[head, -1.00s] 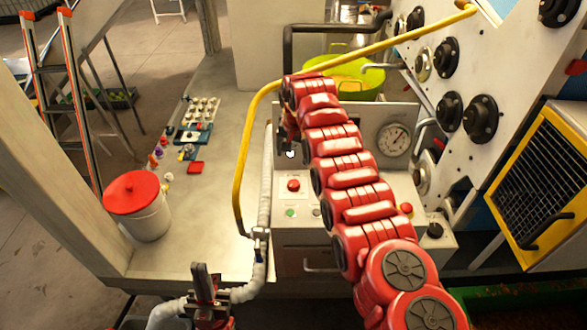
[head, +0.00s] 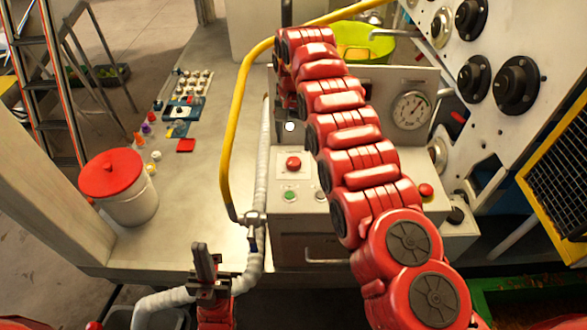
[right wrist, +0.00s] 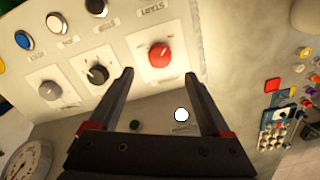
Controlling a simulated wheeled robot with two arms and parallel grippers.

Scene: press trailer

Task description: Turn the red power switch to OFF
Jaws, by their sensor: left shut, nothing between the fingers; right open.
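The red power switch (head: 293,164) is a round red knob on a light plate on the console's sloped top. In the right wrist view the red switch (right wrist: 160,55) shows large, with a START label beyond it. My right gripper (right wrist: 159,73) is open and empty, its fingertips pointing at the switch from either side of it; contact cannot be told. In the head view my right gripper (head: 287,118) is partly hidden by its own arm, just behind the switch. My left gripper (head: 205,262) is shut and empty, low in front of the bench.
Beside the switch are a black knob (right wrist: 95,75), a grey knob (right wrist: 48,90) and several buttons. A gauge (head: 410,110) stands behind the console. A yellow pipe (head: 231,155) and pale hose run left of it. A red-lidded bucket (head: 118,190) stands further left.

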